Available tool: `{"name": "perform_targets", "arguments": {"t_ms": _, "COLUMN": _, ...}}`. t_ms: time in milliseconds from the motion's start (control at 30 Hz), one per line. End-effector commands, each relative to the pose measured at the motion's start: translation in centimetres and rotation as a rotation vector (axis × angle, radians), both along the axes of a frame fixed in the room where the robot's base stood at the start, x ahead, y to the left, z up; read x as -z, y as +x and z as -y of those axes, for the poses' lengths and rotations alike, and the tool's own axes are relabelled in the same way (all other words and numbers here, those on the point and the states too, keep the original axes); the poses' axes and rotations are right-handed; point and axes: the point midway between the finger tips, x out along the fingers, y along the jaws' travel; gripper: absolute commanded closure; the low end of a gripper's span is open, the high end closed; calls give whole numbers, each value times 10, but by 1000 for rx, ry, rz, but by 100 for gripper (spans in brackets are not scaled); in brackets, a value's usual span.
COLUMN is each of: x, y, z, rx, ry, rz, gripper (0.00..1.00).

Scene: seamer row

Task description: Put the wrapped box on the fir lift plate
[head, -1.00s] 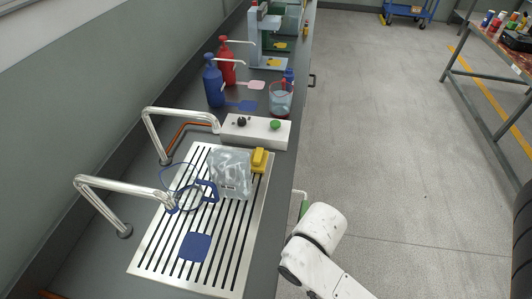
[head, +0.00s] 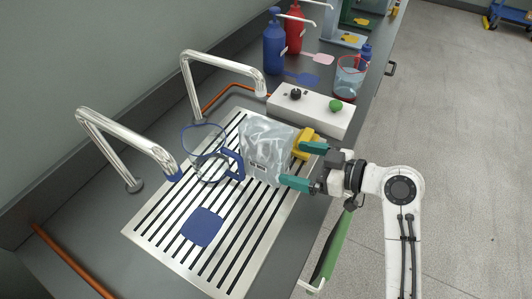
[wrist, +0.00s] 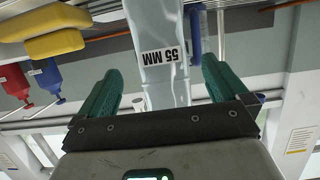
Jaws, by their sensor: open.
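The wrapped box (head: 266,150), in crinkled clear film, stands on the slatted drain board. In the wrist view the wrapped box (wrist: 158,45) carries a "55 MM" label and lies ahead, between the lines of my fingers. My gripper (head: 302,166) is open, its teal fingertips close to the box's right side. In the wrist view my gripper (wrist: 163,75) has one finger on each side; I cannot tell if they touch the box. A dark green machine (head: 358,13) stands far back on the counter, partly cut off; its lift plate is not clearly seen.
The drain board (head: 140,230) has a blue pad (head: 202,226) and a blue-handled hoop (head: 236,164). A white control box (head: 312,110), beaker (head: 350,77), blue bottle (head: 274,45) and red bottle (head: 294,32) stand beyond. Bent taps (head: 125,140) rise at left.

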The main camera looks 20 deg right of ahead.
Motion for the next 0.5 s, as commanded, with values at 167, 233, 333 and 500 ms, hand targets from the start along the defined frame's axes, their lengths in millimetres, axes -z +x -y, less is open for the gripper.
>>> {"name": "perform_targets", "arguments": {"t_ms": 167, "x": 6, "y": 17, "z": -13, "rx": -2, "ry": 1, "rz": -2, "gripper": 0}}
{"name": "perform_targets", "arguments": {"t_ms": 233, "x": 8, "y": 20, "z": -14, "rx": 1, "ry": 0, "rz": -3, "gripper": 0}}
{"name": "perform_targets", "arguments": {"t_ms": 333, "x": 9, "y": 25, "z": -19, "rx": -1, "ry": 0, "rz": -4, "gripper": 0}}
{"name": "perform_targets", "arguments": {"t_ms": 500, "x": 15, "y": 43, "z": -33, "rx": -2, "ry": 0, "rz": -5, "gripper": 0}}
